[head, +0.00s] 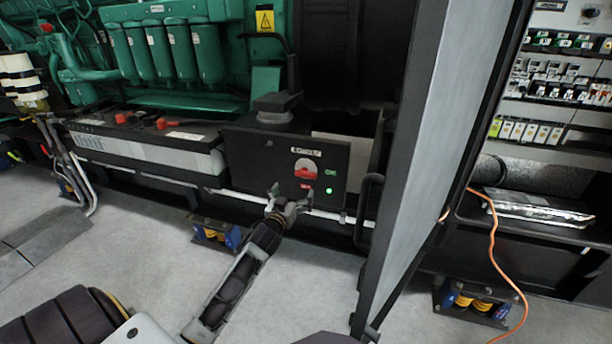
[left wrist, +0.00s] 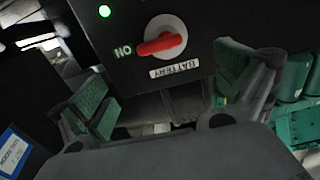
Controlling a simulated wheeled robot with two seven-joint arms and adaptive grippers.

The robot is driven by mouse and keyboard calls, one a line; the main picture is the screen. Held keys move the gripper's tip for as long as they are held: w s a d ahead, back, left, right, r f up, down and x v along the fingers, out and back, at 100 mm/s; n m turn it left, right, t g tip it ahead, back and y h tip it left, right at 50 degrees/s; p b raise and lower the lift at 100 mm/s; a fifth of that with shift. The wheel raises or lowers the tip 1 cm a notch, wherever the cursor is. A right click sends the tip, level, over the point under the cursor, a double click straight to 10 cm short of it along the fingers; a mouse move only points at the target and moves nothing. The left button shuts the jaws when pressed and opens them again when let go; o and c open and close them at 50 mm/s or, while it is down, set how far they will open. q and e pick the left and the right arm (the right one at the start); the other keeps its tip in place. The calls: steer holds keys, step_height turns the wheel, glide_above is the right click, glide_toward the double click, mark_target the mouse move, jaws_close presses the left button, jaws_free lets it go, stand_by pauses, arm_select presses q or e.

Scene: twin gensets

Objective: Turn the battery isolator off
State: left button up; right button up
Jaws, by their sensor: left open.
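The battery isolator is a red rotary handle on a white round plate (head: 306,170), on the front of a black box (head: 250,160). In the left wrist view the picture is upside down, and the red handle (left wrist: 163,44) lies nearly level, its narrow end towards the ON mark (left wrist: 124,51). A white BATTERY label (left wrist: 174,68) is beside the plate. My left gripper (head: 290,197) is open and empty just in front of the box, below the handle in the head view. Its green-padded fingers (left wrist: 163,85) are apart and not touching the handle. My right gripper is not in view.
A green light (head: 329,190) is lit on the box. A battery (head: 150,150) with red terminal covers stands left of it. A large grey door panel (head: 425,130) stands open to the right, close to the box. An orange cable (head: 491,240) hangs further right.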

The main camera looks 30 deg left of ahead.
mark_target(305, 175)
arm_select(q)
steer(key=shift+b+x, duration=1.65)
steer(key=shift+x, duration=3.35)
steer(key=shift+b+x, duration=0.55)
steer(key=shift+x, duration=1.1)
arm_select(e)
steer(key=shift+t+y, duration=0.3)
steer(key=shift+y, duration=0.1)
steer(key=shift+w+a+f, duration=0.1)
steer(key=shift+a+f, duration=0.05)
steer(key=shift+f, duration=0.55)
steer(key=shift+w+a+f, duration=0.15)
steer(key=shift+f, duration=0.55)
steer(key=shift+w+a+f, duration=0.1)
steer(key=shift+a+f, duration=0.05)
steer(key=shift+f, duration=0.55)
arm_select(q)
steer(key=shift+a, duration=0.1)
steer(key=c, duration=1)
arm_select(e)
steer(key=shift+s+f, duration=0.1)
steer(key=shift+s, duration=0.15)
